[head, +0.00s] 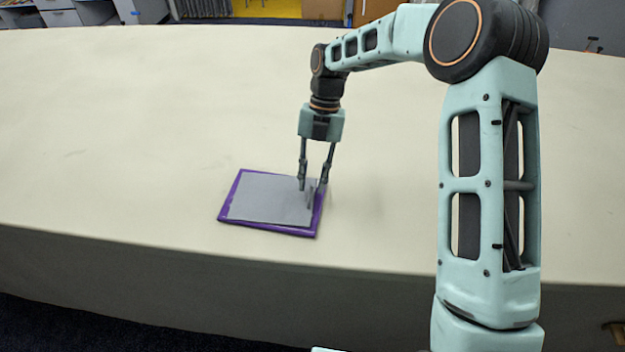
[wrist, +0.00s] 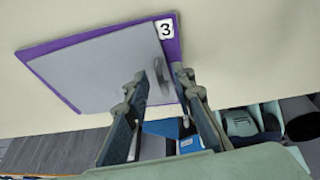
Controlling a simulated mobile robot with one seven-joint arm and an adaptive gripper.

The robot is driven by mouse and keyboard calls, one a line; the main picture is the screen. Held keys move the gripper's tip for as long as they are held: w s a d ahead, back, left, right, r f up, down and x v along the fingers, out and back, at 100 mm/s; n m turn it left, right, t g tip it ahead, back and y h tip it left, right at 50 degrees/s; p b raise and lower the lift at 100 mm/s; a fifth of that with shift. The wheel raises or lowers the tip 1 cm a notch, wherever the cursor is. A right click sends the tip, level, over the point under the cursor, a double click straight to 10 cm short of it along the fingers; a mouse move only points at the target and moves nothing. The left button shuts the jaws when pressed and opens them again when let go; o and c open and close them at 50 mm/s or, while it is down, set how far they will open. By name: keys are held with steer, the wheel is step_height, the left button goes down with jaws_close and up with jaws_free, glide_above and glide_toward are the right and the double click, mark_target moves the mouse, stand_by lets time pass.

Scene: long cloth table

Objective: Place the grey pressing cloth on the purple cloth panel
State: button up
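The purple cloth panel (head: 268,230) lies flat on the table near its front edge. The grey pressing cloth (head: 265,198) lies on the panel, with purple showing around it. Both also show in the wrist view, the panel (wrist: 65,46) and the cloth (wrist: 95,70). A small raised grey tab (wrist: 161,75) stands up near the cloth's edge. My gripper (head: 313,187) points down over the right part of the cloth. In the wrist view its fingers (wrist: 161,82) are apart, on either side of the tab, with gaps visible. Contact at the fingertips is hard to tell.
The long cream table (head: 130,130) is otherwise clear around the panel. Its front edge lies just below the panel in the head view. A white label with a 3 (wrist: 165,29) sits at the panel's corner. Cabinets (head: 60,12) stand beyond the table.

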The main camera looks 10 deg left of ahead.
steer(key=v, duration=1.1)
steer(key=shift+w+r, duration=0.2)
steer(key=shift+r, duration=0.05)
steer(key=shift+d, duration=0.1)
